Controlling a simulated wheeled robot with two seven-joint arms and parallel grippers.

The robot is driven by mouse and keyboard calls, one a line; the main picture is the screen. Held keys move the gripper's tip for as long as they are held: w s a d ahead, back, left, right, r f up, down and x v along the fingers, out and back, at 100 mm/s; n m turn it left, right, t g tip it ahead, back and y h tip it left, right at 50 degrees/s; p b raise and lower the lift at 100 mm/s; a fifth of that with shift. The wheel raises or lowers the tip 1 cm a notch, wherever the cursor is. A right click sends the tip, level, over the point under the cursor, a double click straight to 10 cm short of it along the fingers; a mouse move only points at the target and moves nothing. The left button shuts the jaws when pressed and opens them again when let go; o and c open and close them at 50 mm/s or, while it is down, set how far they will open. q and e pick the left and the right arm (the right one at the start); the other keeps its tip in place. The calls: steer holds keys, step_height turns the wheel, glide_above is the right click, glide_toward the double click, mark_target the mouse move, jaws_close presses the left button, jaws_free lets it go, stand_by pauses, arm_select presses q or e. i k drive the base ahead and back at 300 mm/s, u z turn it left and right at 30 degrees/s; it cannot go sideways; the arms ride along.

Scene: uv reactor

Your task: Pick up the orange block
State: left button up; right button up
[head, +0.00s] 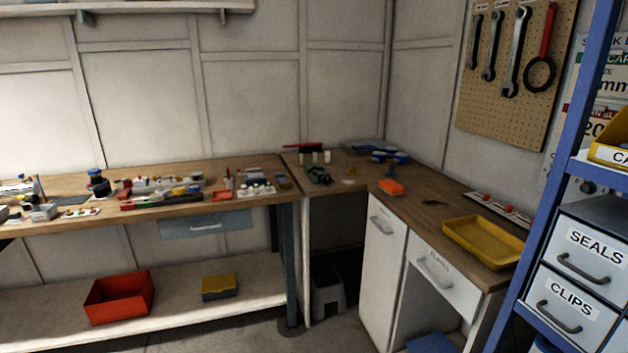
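An orange block (391,187) lies flat on the wooden top of the right-hand workbench (415,210), near its left edge and the inner corner. It stands apart from the things around it, and nothing covers it. Neither of my grippers shows in the head view.
A yellow tray (483,242) sits nearer on the same bench, with a power strip (498,209) along the wall behind it. Blue items (390,157) stand behind the block. The left bench (240,176) is cluttered. A blue shelf rack (555,155) with labelled drawers stands at the right. Some floor (335,333) is clear.

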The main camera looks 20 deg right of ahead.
mark_target(391, 187)
steer(key=u, duration=0.5)
steer(key=i, duration=2.2)
steer(key=z, duration=1.2)
steer(key=i, duration=0.5)
steer(key=z, duration=0.4)
